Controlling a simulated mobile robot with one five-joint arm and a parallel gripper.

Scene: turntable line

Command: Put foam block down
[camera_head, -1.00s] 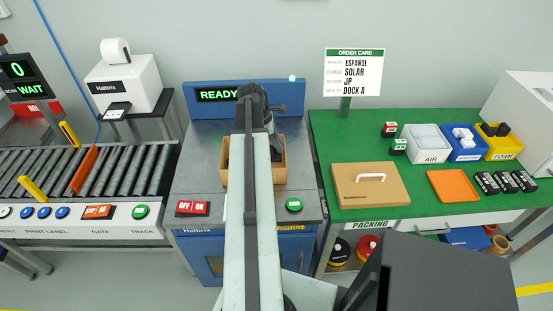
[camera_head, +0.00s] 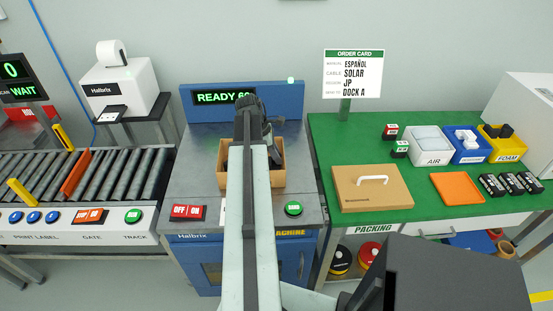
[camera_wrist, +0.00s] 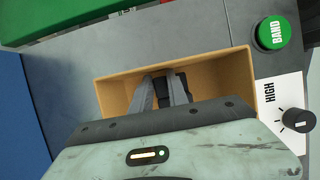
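A dark block, seemingly the foam block (camera_wrist: 162,91), sits between the two grey fingers of my gripper (camera_wrist: 163,95) in the wrist view. The fingers reach down into an open cardboard box (camera_wrist: 225,78). More dark material shows beside the right finger; I cannot tell whether it is the same block or something in the box. I cannot tell if the block touches the box floor. In the head view the box (camera_head: 278,178) stands on the grey machine top, and my arm hides its middle and the fingertips.
The machine display (camera_head: 225,97) reads READY. A red OFF/ON switch (camera_head: 188,212) and green button (camera_head: 293,208) lie in front of the box. Right, the green packing table (camera_head: 330,140) holds a brown lidded case (camera_head: 372,190), an orange tray (camera_head: 457,188) and a yellow FOAM bin (camera_head: 505,157). Left is a roller conveyor (camera_head: 110,185).

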